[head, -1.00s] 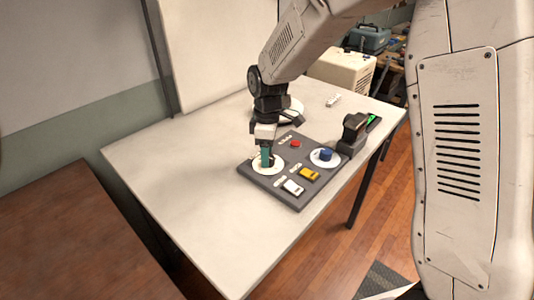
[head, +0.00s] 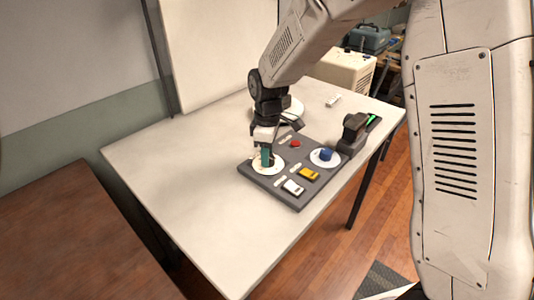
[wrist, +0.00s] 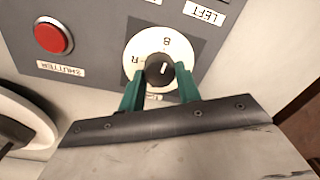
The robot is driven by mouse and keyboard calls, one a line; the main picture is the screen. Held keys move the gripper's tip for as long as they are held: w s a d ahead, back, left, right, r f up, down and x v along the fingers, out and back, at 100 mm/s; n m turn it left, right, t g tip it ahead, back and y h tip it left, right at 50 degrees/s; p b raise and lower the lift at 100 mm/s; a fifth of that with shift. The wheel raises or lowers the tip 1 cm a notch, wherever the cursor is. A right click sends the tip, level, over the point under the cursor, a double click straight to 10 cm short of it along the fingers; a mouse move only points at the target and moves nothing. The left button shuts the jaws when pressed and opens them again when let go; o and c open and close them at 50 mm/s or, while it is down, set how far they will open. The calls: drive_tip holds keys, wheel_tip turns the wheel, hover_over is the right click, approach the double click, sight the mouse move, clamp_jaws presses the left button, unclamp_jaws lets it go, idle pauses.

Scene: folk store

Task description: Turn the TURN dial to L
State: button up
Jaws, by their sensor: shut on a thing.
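The dial is a black knob (wrist: 160,71) with a white pointer line, on a round white plate (wrist: 146,45). In the wrist view the letters R and B show on the plate; no L is visible, and the fingers cover part of the plate. The label by the plate's lower edge is mostly hidden. My gripper (wrist: 160,85) has its two green fingers shut on the knob, one on each side. The pointer line is nearly upright in the wrist view, tilted slightly. In the head view my gripper (head: 266,159) stands over the left white plate of the panel.
The dark panel (head: 270,182) also holds a red button (head: 295,143), a blue knob (head: 326,154), a yellow switch (head: 309,174) and a white switch (head: 293,187). A dark device (head: 353,132) stands at the panel's right. The table (head: 180,180) is clear to the left.

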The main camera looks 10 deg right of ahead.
drive_tip(key=m, duration=0.3)
drive_tip(key=shift+m, duration=0.4)
drive_tip(key=m, duration=0.4)
drive_tip(key=shift+d+m, duration=0.1)
drive_tip(key=shift+m, duration=0.2)
drive_tip(key=m, duration=0.4)
drive_tip(key=shift+m+t, duration=0.3)
drive_tip(key=shift+d+m, duration=0.1)
drive_tip(key=shift+m, duration=1.8)
drive_tip(key=o, duration=1)
